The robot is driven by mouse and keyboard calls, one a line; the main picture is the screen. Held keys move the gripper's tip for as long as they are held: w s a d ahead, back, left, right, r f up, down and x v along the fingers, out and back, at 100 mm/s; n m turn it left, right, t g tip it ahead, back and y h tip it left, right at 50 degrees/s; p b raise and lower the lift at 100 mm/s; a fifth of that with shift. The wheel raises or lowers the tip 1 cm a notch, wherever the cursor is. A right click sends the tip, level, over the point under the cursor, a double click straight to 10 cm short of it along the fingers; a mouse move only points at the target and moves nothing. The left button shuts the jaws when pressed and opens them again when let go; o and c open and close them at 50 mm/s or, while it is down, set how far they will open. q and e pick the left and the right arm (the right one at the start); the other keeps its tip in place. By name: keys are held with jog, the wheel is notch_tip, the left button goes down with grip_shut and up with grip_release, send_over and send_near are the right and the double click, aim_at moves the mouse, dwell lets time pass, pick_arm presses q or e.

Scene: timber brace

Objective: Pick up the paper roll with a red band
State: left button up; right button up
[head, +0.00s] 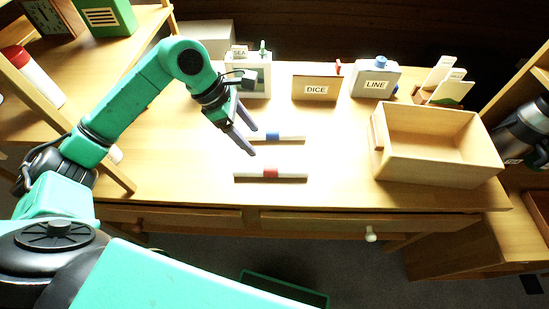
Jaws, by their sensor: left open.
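The paper roll with a red band (270,174) is a white roll lying flat on the wooden desk, running left to right near the front edge. A second white roll with a blue band (272,137) lies behind it, its left part hidden by my gripper. My left gripper (252,140) is open, its two dark fingers pointing down and to the right. It appears above the blue-banded roll and behind and left of the red band. I cannot tell its exact height. Nothing shows between its fingers. My right gripper is not in view.
An open wooden box (438,143) stands on the desk's right side. Along the back stand holders labelled SEA (247,76), DICE (316,88) and LINE (375,79). Shelves flank both sides. The desk (190,165) is clear left and right of the red-banded roll.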

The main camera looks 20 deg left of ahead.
aim_at(272, 168)
pick_arm(q)
jog(key=p+x, duration=0.1)
jog(key=x, duration=0.3)
jog(key=p+x, duration=0.1)
jog(key=x, duration=0.4)
jog(key=s+p+x, duration=0.1)
jog(key=p+x, duration=0.1)
jog(key=x, duration=0.2)
jog(key=shift+a+f, duration=0.2)
jog(key=shift+f, duration=0.15)
jog(key=shift+w+d+f+y, duration=0.1)
jog(key=shift+w+f+y, duration=0.05)
jog(key=shift+f+y, duration=0.2)
grip_shut()
